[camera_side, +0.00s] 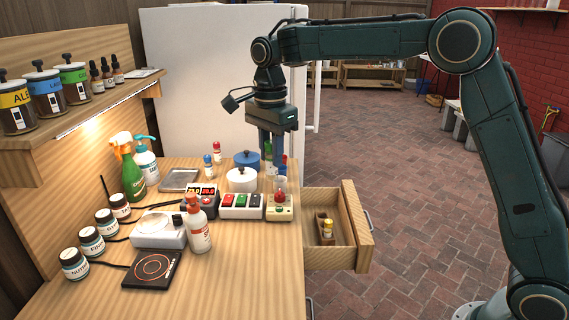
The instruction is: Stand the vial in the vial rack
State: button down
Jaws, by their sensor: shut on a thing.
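My gripper (272,172) points straight down over the back right of the bench, behind a small cream device. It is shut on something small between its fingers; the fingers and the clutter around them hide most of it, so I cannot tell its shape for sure. Green, red and blue bits show close around the fingers. Two small capped vials (208,165) (217,153) stand on the bench to the left of the gripper. A small wooden holder (319,216) is in the open drawer, with a yellow-capped vial (327,230) at it. I cannot tell for certain which thing is the vial rack.
The open drawer (348,215) juts out from the bench's right side. A cream device with a red dome (279,212), a button box (241,206), a white pot (241,181) and a blue pot (247,160) crowd the gripper. The bench's front right is clear.

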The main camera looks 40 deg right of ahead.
jog(key=w+d+f, duration=0.1)
jog(key=d+f, duration=0.4)
jog(key=d, duration=0.4)
jog(key=w+d+f+n, duration=0.1)
jog(key=w+d+f, duration=0.1)
jog(key=d+f, duration=0.5)
jog(key=w+d+f, duration=0.1)
jog(key=d+f, duration=0.2)
jog(key=d, duration=0.8)
notch_tip(320, 180, down, 15)
jog(key=shift+w+f, duration=0.2)
jog(key=shift+f, duration=0.1)
jog(key=shift+f, duration=2.05)
jog(key=shift+f, duration=0.1)
jog(key=c, duration=1.2)
grip_release()
